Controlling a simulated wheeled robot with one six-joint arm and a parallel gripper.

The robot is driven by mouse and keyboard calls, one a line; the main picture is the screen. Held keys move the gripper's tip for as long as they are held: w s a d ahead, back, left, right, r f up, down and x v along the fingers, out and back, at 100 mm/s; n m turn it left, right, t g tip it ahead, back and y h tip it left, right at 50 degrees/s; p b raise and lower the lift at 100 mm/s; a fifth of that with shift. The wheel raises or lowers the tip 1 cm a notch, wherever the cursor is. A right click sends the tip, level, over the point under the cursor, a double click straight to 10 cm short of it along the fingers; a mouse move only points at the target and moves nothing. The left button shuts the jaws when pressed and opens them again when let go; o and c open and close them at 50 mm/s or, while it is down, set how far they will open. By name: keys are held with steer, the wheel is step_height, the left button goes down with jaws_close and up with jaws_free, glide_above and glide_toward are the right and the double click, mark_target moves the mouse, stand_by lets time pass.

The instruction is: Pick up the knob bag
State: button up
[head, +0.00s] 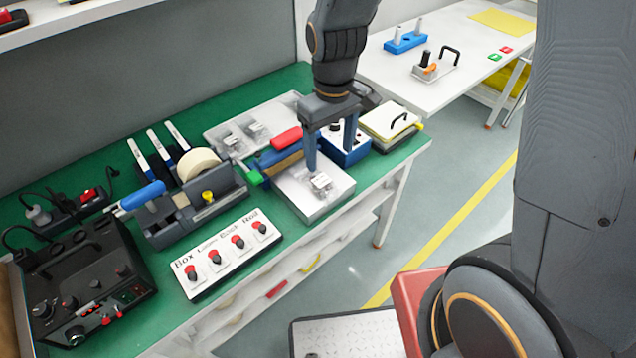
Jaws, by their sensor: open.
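A small clear bag (321,184) with grey contents lies in the white tray (300,203) near the front edge of the green bench. More small clear bags (233,143) lie in the pale tray (222,130) behind. I cannot read which of them is the knob bag. My gripper (331,161) points down with its two fingers apart and nothing between them. It is above the far part of the front white tray, close to the bag in it. I cannot tell its exact height.
A blue box (346,152) stands right behind my gripper. A blue sealer with a red handle (286,138) is to the left. A tape dispenser (195,205), a panel of red knobs (228,253) and a black control box (85,285) fill the left bench. The floor at right is partly clear.

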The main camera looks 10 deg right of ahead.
mark_target(320, 179)
steer(key=shift+w+a+f+n, duration=0.2)
steer(key=shift+a+f, duration=0.25)
steer(key=shift+a, duration=0.05)
steer(key=shift+w+a+f+n, duration=0.2)
steer(key=shift+a+f, duration=0.25)
steer(key=shift+a, duration=0.05)
steer(key=shift+s+a+f+p, duration=0.1)
steer(key=shift+f+p, duration=0.4)
steer(key=shift+f, duration=1.4)
steer(key=shift+s+f+p, duration=0.1)
steer(key=shift+f+p, duration=0.4)
steer(key=shift+f, duration=1.35)
steer(key=c, duration=1.2)
steer(key=shift+c, duration=0.2)
steer(key=shift+r, duration=0.15)
